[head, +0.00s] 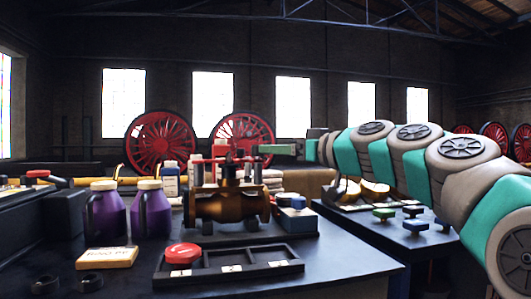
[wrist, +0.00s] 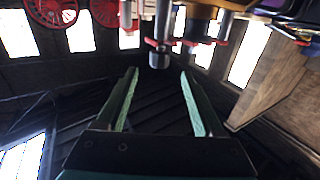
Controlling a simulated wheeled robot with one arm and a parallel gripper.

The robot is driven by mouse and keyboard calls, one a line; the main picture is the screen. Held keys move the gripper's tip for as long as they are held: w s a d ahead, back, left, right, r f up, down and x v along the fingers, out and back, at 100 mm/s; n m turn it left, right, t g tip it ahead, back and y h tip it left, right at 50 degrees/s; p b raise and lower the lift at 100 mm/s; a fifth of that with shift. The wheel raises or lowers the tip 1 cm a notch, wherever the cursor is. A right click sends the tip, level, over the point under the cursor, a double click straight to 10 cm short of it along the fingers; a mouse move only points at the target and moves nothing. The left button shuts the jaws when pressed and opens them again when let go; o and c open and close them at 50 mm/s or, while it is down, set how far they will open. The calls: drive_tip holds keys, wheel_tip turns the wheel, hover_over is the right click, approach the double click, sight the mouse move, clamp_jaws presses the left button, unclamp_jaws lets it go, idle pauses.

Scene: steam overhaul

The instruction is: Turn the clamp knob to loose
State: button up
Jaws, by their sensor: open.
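The knob appears ahead of the fingers, not gripped.
A dark compartment tray (head: 253,267) with a red round part (head: 183,253) lies in front of the valve. Purple jugs (head: 104,212) and a labelled box (head: 107,257) stand at left. A blue block (head: 297,203) is right of the valve. Another table (head: 385,238) holds coloured blocks.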

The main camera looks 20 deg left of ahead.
sight(257, 148)
drive_tip(key=shift+p+x, duration=0.8)
drive_tip(key=shift+x, duration=3.1)
drive_tip(key=shift+d, duration=0.1)
drive_tip(key=shift+c, duration=0.2)
clamp_jaws()
